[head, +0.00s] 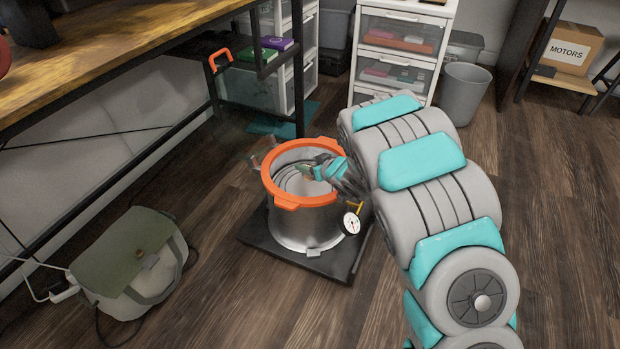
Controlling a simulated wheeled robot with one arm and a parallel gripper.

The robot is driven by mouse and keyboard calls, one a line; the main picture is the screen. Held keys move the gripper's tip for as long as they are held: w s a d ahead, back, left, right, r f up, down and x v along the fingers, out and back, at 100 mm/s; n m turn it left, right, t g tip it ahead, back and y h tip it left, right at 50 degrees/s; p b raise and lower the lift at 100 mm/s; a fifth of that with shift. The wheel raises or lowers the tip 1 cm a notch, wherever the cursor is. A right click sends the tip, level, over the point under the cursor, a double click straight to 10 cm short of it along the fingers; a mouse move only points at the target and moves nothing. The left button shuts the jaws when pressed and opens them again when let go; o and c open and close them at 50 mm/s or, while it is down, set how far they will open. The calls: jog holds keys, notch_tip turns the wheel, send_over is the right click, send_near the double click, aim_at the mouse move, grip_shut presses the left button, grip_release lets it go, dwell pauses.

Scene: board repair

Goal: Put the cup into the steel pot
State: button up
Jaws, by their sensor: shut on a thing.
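The steel pot (300,226) stands upright on a dark square base, with an orange rim and a dial gauge on its right front. Its lid is off and the mouth is open. My gripper (307,172) reaches in from the right, over the pot's mouth, just inside the orange rim. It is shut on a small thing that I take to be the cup. The cup's shape cannot be made out clearly against the grey ringed inside of the pot. I cannot tell whether it touches the pot.
A green-grey bag (130,262) lies on the floor at left, with a cable beside it. A wooden workbench (120,50) rises at upper left. White drawers (400,48) and a grey bin (464,94) stand behind. The wooden floor right of my arm is clear.

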jog(key=shift+f+b, duration=0.4)
jog(key=shift+f, duration=1.75)
jog(key=shift+f, duration=0.2)
jog(key=o, duration=1.4)
jog(key=shift+r, duration=0.2)
jog(key=p+v, duration=0.1)
jog(key=v, duration=1.1)
